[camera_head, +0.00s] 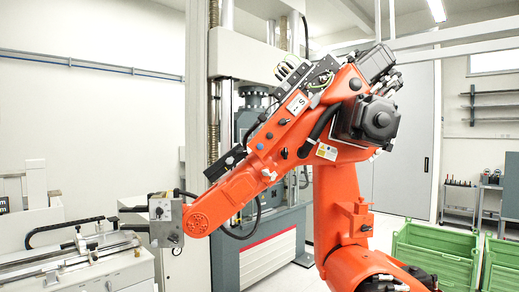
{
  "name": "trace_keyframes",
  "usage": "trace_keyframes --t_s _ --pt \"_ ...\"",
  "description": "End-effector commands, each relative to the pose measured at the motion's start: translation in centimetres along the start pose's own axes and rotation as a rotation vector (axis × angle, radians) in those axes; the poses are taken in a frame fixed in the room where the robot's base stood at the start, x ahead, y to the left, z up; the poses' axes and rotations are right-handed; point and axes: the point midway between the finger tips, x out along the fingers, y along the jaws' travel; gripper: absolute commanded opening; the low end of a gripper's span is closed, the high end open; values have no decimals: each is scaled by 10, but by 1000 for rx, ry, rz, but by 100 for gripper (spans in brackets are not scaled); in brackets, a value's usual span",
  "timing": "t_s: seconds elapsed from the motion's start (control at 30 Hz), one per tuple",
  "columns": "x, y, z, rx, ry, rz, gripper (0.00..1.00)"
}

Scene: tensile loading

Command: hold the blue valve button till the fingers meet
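A large orange industrial robot arm (335,205) stands in the middle of the view. Small blue round spots (261,146) show on its forearm; they are too small to tell whether one is the blue valve button. A grey tool head (165,221) sits at the arm's left end. Thin dark finger-like parts (132,209) point left from it, and a gap seems to show between upper and lower ones. My own gripper is not in view.
A tall testing frame (228,125) stands behind the arm. A white bench with rail equipment (75,265) is at lower left. Green crates (432,248) stand at lower right, with a shelf trolley (460,198) behind them. The floor is mostly out of view.

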Motion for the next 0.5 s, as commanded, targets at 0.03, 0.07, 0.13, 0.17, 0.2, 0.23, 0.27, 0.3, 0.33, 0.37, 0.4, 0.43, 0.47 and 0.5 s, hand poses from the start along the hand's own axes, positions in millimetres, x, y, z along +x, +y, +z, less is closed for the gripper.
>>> trace_keyframes --t_s 0.03,0.07,0.13,0.17,0.2,0.23,0.27,0.3,0.33,0.37,0.4,0.43,0.47,0.5 --pt "0 0 0 0 0 0 26" --pt "0 0 0 0 0 0 23" --pt "0 0 0 0 0 0 17" --pt "0 0 0 0 0 0 14" --pt "0 0 0 0 0 0 10" --pt "0 0 0 0 0 0 7" --pt "0 0 0 0 0 0 4" --pt "0 0 0 0 0 0 0" --pt "0 0 0 0 0 0 0" --pt "0 0 0 0 0 0 0" --pt "0 0 0 0 0 0 0" --pt "0 0 0 0 0 0 0" --pt "0 0 0 0 0 0 0" --pt "0 0 0 0 0 0 0"
